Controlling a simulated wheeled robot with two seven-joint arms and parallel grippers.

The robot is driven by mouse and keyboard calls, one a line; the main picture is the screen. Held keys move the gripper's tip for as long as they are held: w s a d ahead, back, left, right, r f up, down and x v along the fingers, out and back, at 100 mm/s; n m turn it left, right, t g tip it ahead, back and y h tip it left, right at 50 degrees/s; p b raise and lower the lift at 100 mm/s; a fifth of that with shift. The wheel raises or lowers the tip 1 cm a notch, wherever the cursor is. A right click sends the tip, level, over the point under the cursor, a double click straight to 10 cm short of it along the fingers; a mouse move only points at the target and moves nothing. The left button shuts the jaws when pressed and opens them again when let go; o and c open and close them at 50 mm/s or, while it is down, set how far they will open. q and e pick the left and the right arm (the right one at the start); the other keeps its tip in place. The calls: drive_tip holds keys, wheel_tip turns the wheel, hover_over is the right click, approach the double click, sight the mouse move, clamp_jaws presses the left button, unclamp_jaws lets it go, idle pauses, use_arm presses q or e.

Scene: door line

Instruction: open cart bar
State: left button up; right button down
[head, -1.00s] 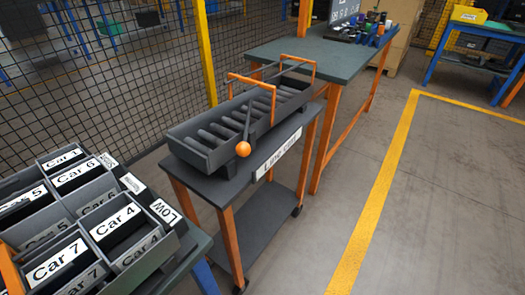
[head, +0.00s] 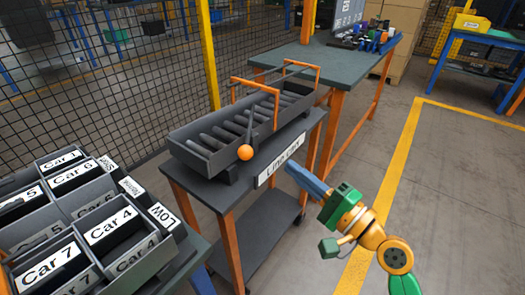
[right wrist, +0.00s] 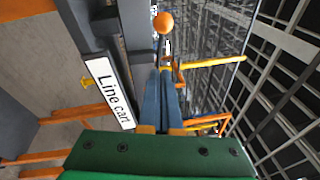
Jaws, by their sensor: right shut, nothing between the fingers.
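The line cart (head: 188,187) is a dark grey table on orange legs, with a label reading "Line cart". A long grey tray (head: 205,162) with a row of dark rollers lies on it. My right gripper (head: 291,168) is shut and empty, right of the cart's label edge, apart from the ball. The right wrist view shows its blue fingers (right wrist: 163,76) below the orange ball (right wrist: 163,22).
A bin rack (head: 150,262) with car labels stands at lower left. A green-topped workbench (head: 300,62) with coloured items is behind the cart. A mesh fence (head: 110,100) runs along the left.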

drive_tip(key=w+a+r+p, duration=0.1)
drive_tip(key=w+a, duration=0.2)
drive_tip(key=a, duration=0.4)
drive_tip(key=shift+w+r, duration=0.25)
drive_tip(key=shift+w, duration=0.05)
drive_tip(key=shift+p, duration=0.3)
